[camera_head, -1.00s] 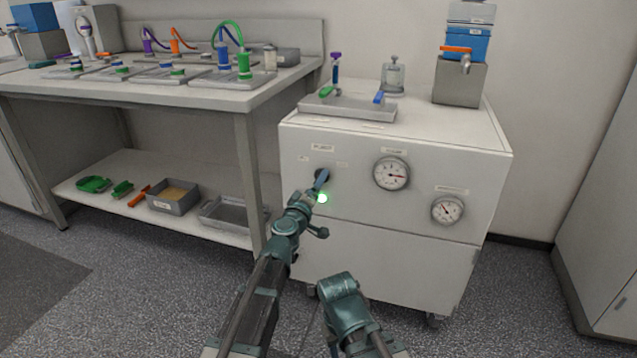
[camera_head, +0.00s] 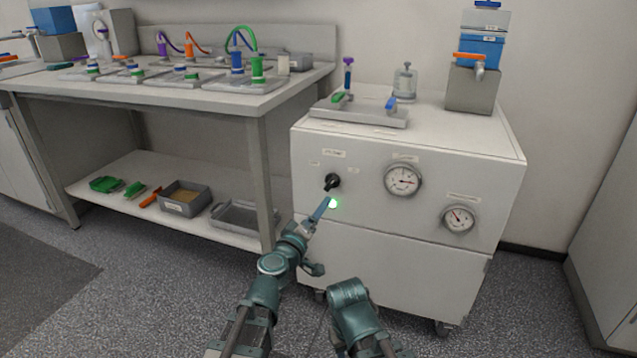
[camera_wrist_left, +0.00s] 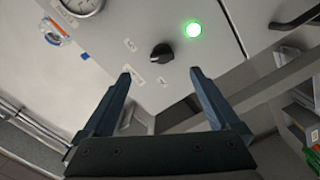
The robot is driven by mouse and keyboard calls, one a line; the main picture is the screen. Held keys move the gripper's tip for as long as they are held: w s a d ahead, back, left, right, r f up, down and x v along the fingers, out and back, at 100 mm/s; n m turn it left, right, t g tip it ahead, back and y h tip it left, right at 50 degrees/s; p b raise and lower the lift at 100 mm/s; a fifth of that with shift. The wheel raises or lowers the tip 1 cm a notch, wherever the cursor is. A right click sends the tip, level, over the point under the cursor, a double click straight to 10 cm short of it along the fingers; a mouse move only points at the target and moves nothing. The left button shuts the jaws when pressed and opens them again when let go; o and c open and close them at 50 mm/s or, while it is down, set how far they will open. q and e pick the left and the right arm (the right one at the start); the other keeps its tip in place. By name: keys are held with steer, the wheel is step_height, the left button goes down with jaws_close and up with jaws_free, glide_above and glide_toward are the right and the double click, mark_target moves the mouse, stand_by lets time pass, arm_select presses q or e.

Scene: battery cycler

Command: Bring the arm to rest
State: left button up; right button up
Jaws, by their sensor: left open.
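My left gripper (camera_head: 318,213) is in front of the white cabinet (camera_head: 405,232), a little below and to the left of its black knob (camera_head: 332,181). The left wrist view shows the gripper (camera_wrist_left: 160,75) open, with two blue fingers apart and nothing between them. The black knob (camera_wrist_left: 161,53) is beyond the fingertips and apart from them. A green lit lamp (camera_wrist_left: 194,29) is beside the knob; it also shows in the head view (camera_head: 333,203), close to the fingers. My right arm (camera_head: 352,312) is low at the bottom centre; its gripper cannot be made out.
Two gauges (camera_head: 403,180) (camera_head: 459,219) are on the cabinet front. A tray (camera_head: 362,114) with a valve fitting and a glass jar (camera_head: 404,84) stand on top. A bench (camera_head: 140,98) with hoses and a lower shelf is at left. Floor in front is clear.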

arm_select(q)
steer(key=s+f+m+g, duration=0.8)
steer(key=s+f+g, duration=0.2)
steer(key=f, duration=0.4)
steer(key=s+a+f+g+y, duration=0.3)
steer(key=s+a+f, duration=0.15)
steer(key=a, duration=0.25)
steer(key=s+a+f+g+y, duration=0.3)
steer(key=s+a, duration=0.3)
steer(key=a, duration=0.1)
steer(key=s+d+r+m+g+y+p, duration=0.1)
steer(key=s+d+r+m+p, duration=0.1)
steer(key=s+d+r+p, duration=0.3)
steer(key=s+d+r+m+p, duration=0.1)
steer(key=d+r+p, duration=0.2)
steer(key=d, duration=0.3)
step_height(320, 180, up, 37)
steer(key=p, duration=3.6)
steer(key=shift+d+f+p, duration=0.2)
steer(key=shift+p, duration=0.15)
